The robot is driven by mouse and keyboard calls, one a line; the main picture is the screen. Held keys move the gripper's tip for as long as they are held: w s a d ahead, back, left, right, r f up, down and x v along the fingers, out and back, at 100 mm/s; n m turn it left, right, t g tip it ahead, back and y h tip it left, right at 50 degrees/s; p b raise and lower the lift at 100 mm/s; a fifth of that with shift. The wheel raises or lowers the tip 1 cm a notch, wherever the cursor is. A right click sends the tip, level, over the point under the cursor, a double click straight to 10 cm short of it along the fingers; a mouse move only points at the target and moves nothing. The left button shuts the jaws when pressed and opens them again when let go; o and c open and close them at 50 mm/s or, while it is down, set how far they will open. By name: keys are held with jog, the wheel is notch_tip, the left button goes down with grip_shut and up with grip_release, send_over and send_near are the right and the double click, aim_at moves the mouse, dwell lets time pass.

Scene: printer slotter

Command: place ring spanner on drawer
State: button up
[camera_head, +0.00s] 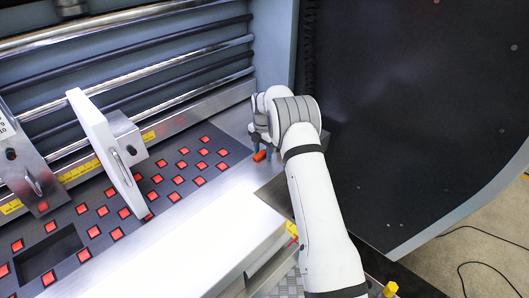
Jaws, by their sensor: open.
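My gripper (262,150) is at the end of the white arm, pointing down over the metal ledge right of the red-squared bed. Its jaws are open. A small orange-red piece (260,156) lies at the fingertips; I cannot tell whether it is part of a ring spanner or whether the fingers touch it. No ring spanner can be made out clearly. A white box-like surface (205,252) with a metal side stands in front, below the ledge; it may be the drawer, but I cannot tell.
A dark bed (125,212) with several red squares lies to the left. A white upright plate (104,145) with a handled metal block stands over it. Metal rollers (120,75) run behind. A dark panel (410,110) stands close on the right of my arm.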

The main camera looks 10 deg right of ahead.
grip_shut()
dwell(0.3)
jog(key=shift+r, duration=0.1)
